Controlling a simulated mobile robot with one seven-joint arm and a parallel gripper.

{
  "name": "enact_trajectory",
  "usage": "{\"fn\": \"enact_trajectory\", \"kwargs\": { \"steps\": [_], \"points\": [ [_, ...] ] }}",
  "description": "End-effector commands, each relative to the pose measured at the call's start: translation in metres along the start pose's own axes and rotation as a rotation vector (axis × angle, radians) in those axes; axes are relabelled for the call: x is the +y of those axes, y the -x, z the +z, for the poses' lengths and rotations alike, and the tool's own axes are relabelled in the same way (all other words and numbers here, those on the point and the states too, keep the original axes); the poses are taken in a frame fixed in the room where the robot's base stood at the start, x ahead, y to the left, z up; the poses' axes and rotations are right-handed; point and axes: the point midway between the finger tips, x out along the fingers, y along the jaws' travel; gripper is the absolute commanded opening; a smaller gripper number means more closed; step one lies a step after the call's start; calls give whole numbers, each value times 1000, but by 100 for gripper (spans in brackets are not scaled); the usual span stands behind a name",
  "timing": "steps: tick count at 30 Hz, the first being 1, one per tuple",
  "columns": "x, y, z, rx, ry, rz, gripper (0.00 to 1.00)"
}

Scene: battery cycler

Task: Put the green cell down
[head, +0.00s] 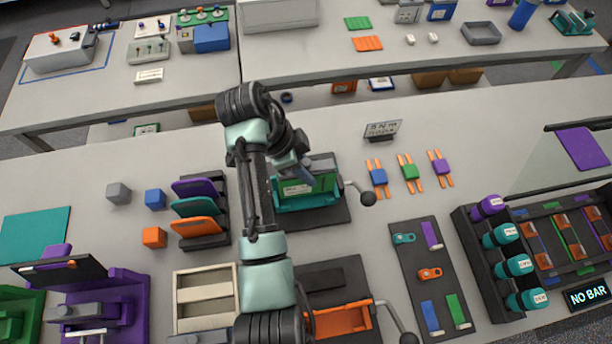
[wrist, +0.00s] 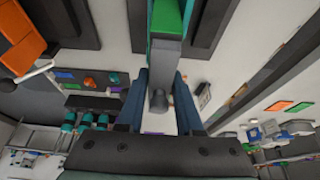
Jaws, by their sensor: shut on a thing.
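The green cell (head: 296,188) stands upright within the outline of the teal lever fixture (head: 281,209) in the head view. Its green face also shows at the top of the wrist view (wrist: 168,16). My gripper (head: 303,173) is at the cell's upper edge, shut on it. In the wrist view the blue fingers flank a narrow grey part below the green. Whether the cell rests on the fixture floor is hidden by my arm and fingers. The fixture's lever has a dark ball (head: 368,199) and points right.
An orange lever fixture (head: 340,322) is nearer me, partly behind my arm. Purple, teal and orange panels stand in a black rack (head: 203,242) at left. Three small coloured pieces on orange strips, including a green one (head: 410,172), lie right. A dark tray (head: 405,285) lies right of the orange fixture.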

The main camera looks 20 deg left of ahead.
Motion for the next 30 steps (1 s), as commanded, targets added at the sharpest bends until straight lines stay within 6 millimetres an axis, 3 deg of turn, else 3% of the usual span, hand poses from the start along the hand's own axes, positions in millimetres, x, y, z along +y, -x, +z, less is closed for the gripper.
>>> {"fn": "enact_trajectory", "kwargs": {
  "steps": [9, 21, 22, 27, 30],
  "points": [
    [0, -32, 13, 1, -1, -1, 0],
    [0, -38, 15, 2, -2, -2, 0],
    [1, -39, 16, 0, 0, 1, 36],
    [1, -38, 16, 0, 0, 1, 65],
    [1, -38, 16, 0, 0, 1, 65]
  ]
}}
